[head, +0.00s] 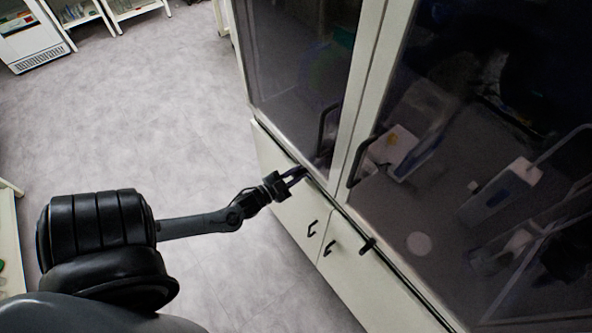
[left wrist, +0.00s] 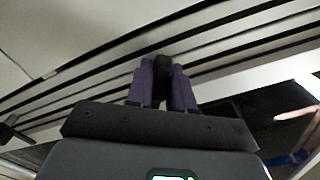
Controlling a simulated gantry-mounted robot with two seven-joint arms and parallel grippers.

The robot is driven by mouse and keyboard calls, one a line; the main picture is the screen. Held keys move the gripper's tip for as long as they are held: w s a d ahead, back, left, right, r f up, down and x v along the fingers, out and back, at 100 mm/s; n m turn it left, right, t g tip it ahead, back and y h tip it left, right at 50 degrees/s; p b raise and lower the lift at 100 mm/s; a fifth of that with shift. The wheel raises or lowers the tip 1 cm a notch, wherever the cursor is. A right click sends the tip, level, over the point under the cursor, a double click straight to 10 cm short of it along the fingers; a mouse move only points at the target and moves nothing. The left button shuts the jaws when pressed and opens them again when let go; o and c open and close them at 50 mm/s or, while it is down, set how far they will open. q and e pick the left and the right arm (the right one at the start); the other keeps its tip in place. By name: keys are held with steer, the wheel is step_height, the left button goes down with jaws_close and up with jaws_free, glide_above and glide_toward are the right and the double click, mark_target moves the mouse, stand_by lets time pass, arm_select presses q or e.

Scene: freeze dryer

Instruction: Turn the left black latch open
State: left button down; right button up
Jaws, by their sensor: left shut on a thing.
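My left gripper (head: 298,174) reaches in from the left to the ledge just below the cabinet's left glass door. In the left wrist view my left gripper (left wrist: 162,88) shows its two purple-grey fingers closed on either side of the left black latch (left wrist: 163,63), a small dark block on the cabinet's front edge. In the head view that latch is hidden by the fingers. The similar right black latch (head: 367,244) is free, farther right along the same ledge. My right gripper is not in view.
The left glass door (head: 300,70) and right glass door (head: 470,150) carry black handles (head: 362,162) close to my gripper. White lower cupboard doors (head: 290,215) with small black handles lie below the ledge. The grey floor (head: 150,120) to the left is open.

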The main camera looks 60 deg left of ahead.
arm_select(q)
steer(key=m+p, duration=0.1)
steer(key=m, duration=0.2)
steer(key=shift+m+p, duration=0.4)
steer(key=m+p, duration=0.1)
steer(key=m, duration=0.1)
steer(key=shift+m, duration=0.4)
steer(key=m+p, duration=0.1)
steer(key=m, duration=0.2)
steer(key=shift+d+f+m, duration=0.1)
steer(key=shift+m, duration=0.2)
steer(key=shift+f+m+p, duration=0.1)
steer(key=shift+m+p, duration=0.2)
steer(key=shift+m, duration=0.3)
steer(key=c, duration=1.1)
jaws_free()
